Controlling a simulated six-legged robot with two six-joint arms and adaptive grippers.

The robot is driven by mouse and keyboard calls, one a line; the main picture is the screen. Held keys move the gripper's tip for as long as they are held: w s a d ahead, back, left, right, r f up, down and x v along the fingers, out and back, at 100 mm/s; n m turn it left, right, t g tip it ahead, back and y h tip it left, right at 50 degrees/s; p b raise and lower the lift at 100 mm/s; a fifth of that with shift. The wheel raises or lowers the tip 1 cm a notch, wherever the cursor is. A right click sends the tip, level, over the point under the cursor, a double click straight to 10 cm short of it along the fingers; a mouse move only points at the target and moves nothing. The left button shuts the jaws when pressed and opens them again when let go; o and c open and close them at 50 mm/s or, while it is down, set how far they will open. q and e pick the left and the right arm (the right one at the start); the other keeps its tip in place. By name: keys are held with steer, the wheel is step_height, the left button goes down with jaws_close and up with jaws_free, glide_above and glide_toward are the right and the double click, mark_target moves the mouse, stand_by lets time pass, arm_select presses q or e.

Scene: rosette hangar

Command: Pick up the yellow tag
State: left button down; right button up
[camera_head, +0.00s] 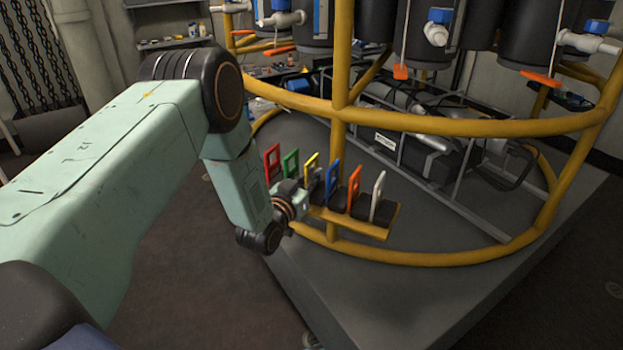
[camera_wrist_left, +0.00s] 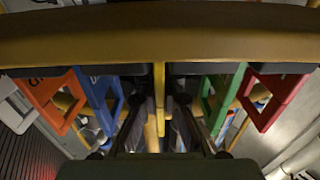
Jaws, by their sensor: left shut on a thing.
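The yellow tag (camera_head: 311,161) stands upright in a row of coloured tags on the yellow rack shelf (camera_head: 362,226). It is between the green tag (camera_head: 290,163) and the blue tag (camera_head: 333,178). My left gripper (camera_head: 312,186) is at the yellow tag, with its fingertips partly hidden in the head view. In the left wrist view my left gripper (camera_wrist_left: 160,112) has its dark fingers closed on either side of the yellow tag (camera_wrist_left: 159,88), seen nearly edge-on. The tag still appears to be at its place in the row. My right gripper is out of view.
A red tag (camera_head: 271,163), an orange tag (camera_head: 354,187) and a white tag (camera_head: 378,195) stand in the same row. Yellow frame tubes (camera_head: 450,126) pass above and behind the shelf. Grey platform (camera_head: 420,290) lies bare in front.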

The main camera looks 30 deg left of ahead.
arm_select(q)
step_height(320, 180, up, 10)
steer(key=p, duration=0.4)
steer(key=shift+s, duration=0.1)
stand_by(0.7)
